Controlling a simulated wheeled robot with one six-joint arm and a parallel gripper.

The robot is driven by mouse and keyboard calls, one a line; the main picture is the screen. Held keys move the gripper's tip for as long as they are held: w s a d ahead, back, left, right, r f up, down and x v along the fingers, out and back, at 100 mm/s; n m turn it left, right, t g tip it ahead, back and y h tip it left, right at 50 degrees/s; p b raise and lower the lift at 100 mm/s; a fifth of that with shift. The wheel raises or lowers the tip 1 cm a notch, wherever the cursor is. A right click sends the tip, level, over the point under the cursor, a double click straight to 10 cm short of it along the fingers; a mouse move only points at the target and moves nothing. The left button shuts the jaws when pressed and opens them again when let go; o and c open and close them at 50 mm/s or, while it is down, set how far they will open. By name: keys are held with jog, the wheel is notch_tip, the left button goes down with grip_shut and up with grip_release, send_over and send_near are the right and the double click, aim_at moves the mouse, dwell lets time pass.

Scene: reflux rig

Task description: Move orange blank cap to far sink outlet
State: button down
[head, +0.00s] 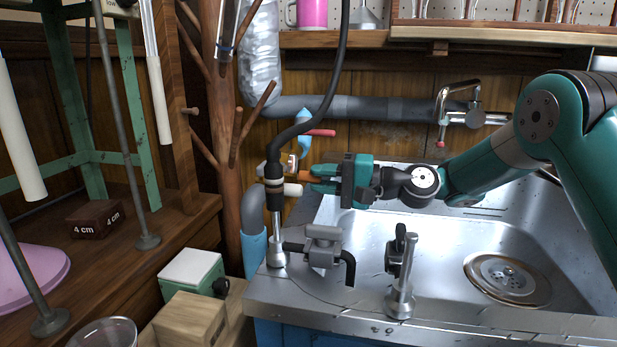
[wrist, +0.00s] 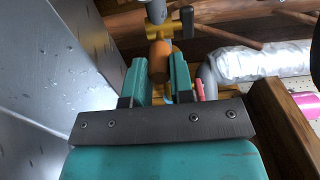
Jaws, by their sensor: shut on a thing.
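The orange blank cap (head: 304,176) shows as a small orange piece at the tips of my gripper (head: 318,180). In the wrist view the cap (wrist: 160,56) sits between the two teal fingers of my gripper (wrist: 158,75), which is shut on it. A yellow brass fitting with a dark handle (wrist: 168,31) lies just beyond the cap, roughly in line with it. In the head view this brass fitting (head: 263,170) is left of the cap, partly hidden behind the black hose. I cannot tell whether cap and fitting touch.
A black hose (head: 276,150) rises close left of my gripper. A clamp (head: 322,242) and a short metal post (head: 400,280) stand at the sink's front left. The steel sink (head: 440,250) is below my arm. A grey pipe (head: 370,108) runs along the wall behind.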

jog(key=shift+a, duration=0.15)
jog(key=shift+w+a+p, duration=0.2)
jog(key=shift+a+p, duration=0.25)
jog(key=shift+a, duration=0.15)
jog(key=shift+a, duration=0.25)
dwell(0.3)
jog(key=c, duration=0.9)
grip_release()
